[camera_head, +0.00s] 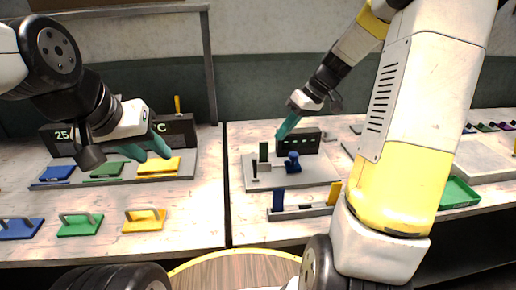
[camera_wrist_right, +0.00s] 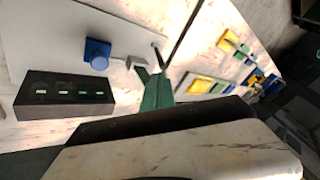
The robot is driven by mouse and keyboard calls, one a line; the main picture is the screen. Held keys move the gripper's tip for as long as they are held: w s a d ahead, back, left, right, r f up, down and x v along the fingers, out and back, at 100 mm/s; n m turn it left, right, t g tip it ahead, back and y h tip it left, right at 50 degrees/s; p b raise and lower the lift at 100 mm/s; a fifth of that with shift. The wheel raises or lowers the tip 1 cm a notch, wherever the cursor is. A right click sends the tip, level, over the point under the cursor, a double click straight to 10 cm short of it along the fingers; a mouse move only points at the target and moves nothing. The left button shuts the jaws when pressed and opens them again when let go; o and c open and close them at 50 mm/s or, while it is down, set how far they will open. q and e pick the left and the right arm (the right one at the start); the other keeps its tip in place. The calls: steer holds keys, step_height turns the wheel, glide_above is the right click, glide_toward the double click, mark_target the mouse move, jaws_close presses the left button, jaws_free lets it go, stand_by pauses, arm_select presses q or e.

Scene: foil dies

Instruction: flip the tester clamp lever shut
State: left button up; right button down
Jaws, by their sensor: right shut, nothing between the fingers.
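I cannot tell for sure which part is the lever. The right wrist view shows the blue part (camera_wrist_right: 97,53), display (camera_wrist_right: 66,95) and post (camera_wrist_right: 158,56). My right gripper (camera_head: 282,134) is shut and empty, raised above the back of the plate; its teal fingers (camera_wrist_right: 157,90) look clear of the blue part. My left gripper (camera_head: 148,150) is open over the left station.
The left station holds blue, green and yellow plates (camera_head: 158,167) below a display. Handled blue, green and yellow blocks (camera_head: 144,220) lie in front. A low rack (camera_head: 305,212) with blue and yellow uprights stands before the tester. A green tray (camera_head: 458,193) is at right.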

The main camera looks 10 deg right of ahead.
mark_target(255, 170)
steer(key=shift+w+d+f+n+y, duration=0.2)
steer(key=shift+w+d+f, duration=0.05)
steer(key=shift+w+f, duration=0.4)
steer(key=shift+w+d+f+n+y, duration=0.2)
steer(key=shift+w+f, duration=0.3)
steer(key=shift+f, duration=0.1)
steer(key=shift+f, duration=0.1)
steer(key=x, duration=1)
steer(key=shift+s, duration=0.15)
steer(key=shift+s+r, duration=0.2)
steer(key=shift+r, duration=0.05)
